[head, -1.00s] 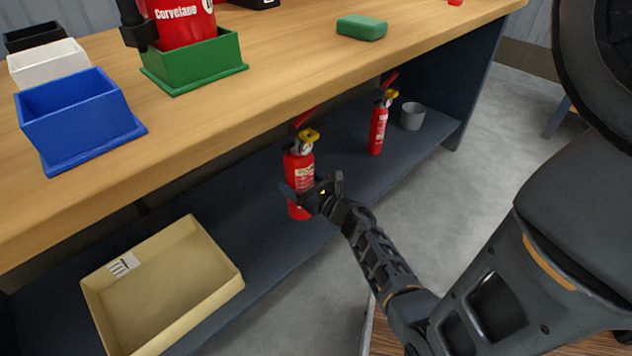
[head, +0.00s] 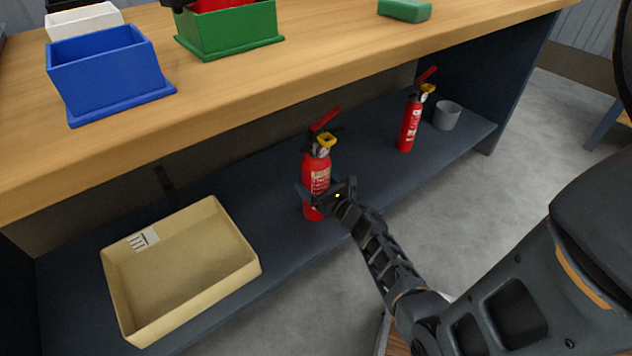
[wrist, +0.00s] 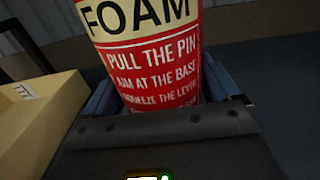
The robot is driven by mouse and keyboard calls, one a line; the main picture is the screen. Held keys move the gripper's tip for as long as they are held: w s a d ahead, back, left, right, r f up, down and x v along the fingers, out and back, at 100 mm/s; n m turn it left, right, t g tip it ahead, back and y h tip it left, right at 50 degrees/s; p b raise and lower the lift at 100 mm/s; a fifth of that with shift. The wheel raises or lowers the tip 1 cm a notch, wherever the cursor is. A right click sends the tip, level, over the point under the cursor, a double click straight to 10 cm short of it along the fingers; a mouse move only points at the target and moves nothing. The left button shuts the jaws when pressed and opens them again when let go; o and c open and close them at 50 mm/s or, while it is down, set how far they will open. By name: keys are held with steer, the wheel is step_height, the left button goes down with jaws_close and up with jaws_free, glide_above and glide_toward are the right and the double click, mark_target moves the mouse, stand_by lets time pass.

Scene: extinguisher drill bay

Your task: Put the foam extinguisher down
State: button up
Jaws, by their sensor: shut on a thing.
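The foam extinguisher (head: 316,170) is a red cylinder with a red lever and a yellow part at its top. In the wrist view its label (wrist: 145,50) reads FOAM. My gripper (head: 322,196) is shut on its lower body from the front right. It stands close to upright over the front part of the dark lower shelf (head: 285,240). I cannot tell whether its base touches the shelf. The wrist view shows the jaws (wrist: 160,105) around the cylinder; its base is hidden there.
A second red extinguisher (head: 409,128) and a grey cup (head: 447,116) stand to the right on the shelf. A beige tray (head: 250,266) lies to the left. The wooden bench top (head: 230,105) overhangs the shelf, with a blue bin (head: 105,75) and a green bin (head: 232,38) on it.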

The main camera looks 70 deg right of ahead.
steer(key=shift+r, duration=0.1)
steer(key=o, duration=1.3)
steer(key=shift+f, duration=0.2)
steer(key=shift+o, duration=0.2)
